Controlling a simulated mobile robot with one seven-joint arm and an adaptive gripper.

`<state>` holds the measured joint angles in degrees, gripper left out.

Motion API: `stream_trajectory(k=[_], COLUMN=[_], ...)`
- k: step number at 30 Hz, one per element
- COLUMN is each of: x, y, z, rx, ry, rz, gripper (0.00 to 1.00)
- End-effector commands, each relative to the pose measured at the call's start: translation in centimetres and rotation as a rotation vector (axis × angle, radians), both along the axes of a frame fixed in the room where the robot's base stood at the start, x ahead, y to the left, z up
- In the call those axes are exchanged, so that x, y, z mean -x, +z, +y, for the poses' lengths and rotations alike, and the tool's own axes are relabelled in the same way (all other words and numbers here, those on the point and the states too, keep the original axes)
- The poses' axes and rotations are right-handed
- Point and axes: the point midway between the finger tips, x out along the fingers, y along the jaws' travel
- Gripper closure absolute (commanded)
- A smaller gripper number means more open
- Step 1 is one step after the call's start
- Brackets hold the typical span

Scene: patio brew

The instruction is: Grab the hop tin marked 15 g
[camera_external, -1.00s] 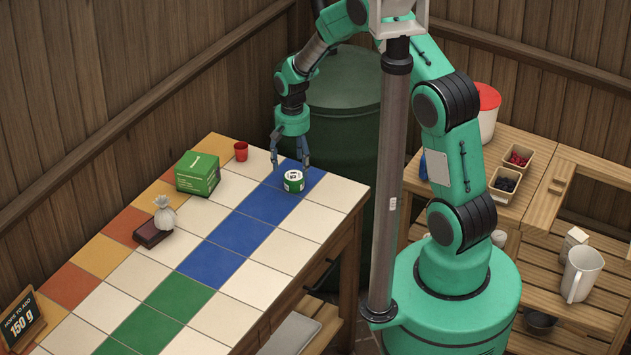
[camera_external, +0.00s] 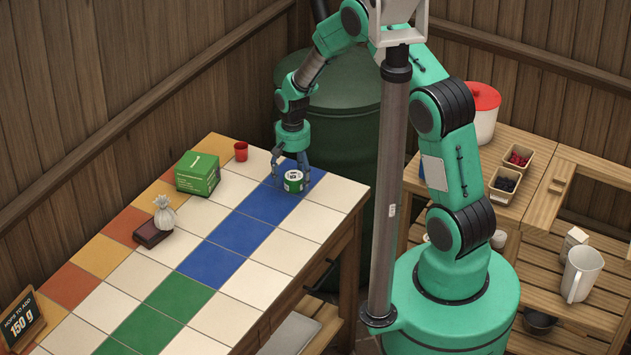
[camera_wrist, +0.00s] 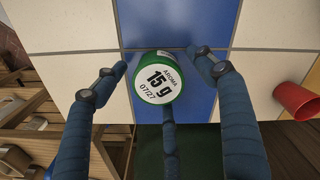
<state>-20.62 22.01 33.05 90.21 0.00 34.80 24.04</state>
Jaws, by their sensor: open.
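The hop tin (camera_external: 293,181) is a small round green tin with a white label, standing on the blue tiles at the table's far end. In the wrist view the tin (camera_wrist: 158,82) shows its top label, which reads "AROMA 15 g 07/27". My gripper (camera_external: 292,179) is lowered around the tin. In the wrist view my gripper (camera_wrist: 160,85) is open, with one finger left of the tin, one right of it and one at its lower edge. Gaps show between the tin and the left and right fingers; I cannot tell whether the lower finger touches it.
A red cup (camera_external: 241,151) and a green box (camera_external: 198,173) stand left of the tin. The nearby blue and green tiles are clear.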

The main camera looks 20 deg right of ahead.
Motion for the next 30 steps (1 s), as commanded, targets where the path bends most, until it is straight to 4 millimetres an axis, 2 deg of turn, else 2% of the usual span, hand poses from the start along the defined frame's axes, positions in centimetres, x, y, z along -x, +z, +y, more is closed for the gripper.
stream_trajectory(k=[4, 20, 23, 27, 30], x=[-0.05, -0.04, -0.03, -0.03, -0.03], y=[-0.81, -0.82, -0.83, -0.83, -0.83], z=[0.02, 0.02, 0.01, 0.01, 0.01], rx=[-0.001, -0.001, -0.001, -0.001, -0.001], ry=[0.0, 0.0, 0.0, 0.0, 0.0], rz=[-0.001, -0.001, -0.001, -0.001, -0.001], gripper=[0.29, 0.29, 0.45, 0.73, 0.74])
